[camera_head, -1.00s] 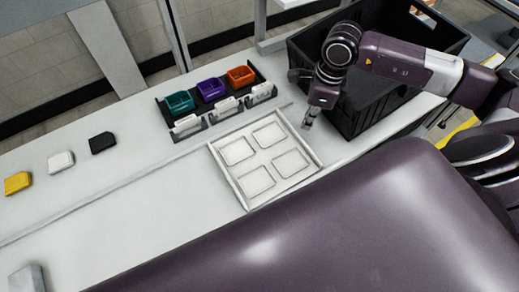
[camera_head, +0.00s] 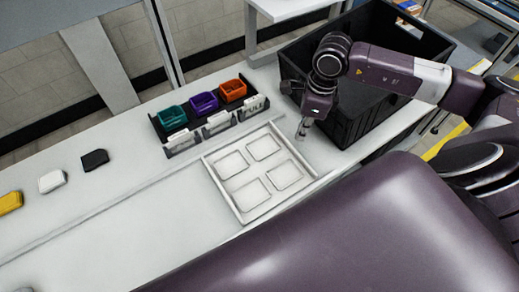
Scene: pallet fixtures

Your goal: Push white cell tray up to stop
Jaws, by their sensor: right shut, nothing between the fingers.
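The white cell tray (camera_head: 211,167) lies flat on the white table, with a raised rim and recessed square cells that look empty. My right gripper (camera_head: 301,134) points down beside the tray's right edge, near its upper right corner. It is shut and empty. From this view I cannot tell whether its fingertips touch the tray rim. A black rack (camera_head: 158,127) with teal, purple and orange bins stands just beyond the tray's far edge. No separate stop can be made out. My left gripper is not in view.
A large black crate (camera_head: 375,117) stands right of the tray, close behind my right gripper. Black (camera_head: 95,159), white (camera_head: 52,181) and yellow (camera_head: 10,202) blocks lie on the left of the table (camera_head: 110,230). The table between them and the tray is clear.

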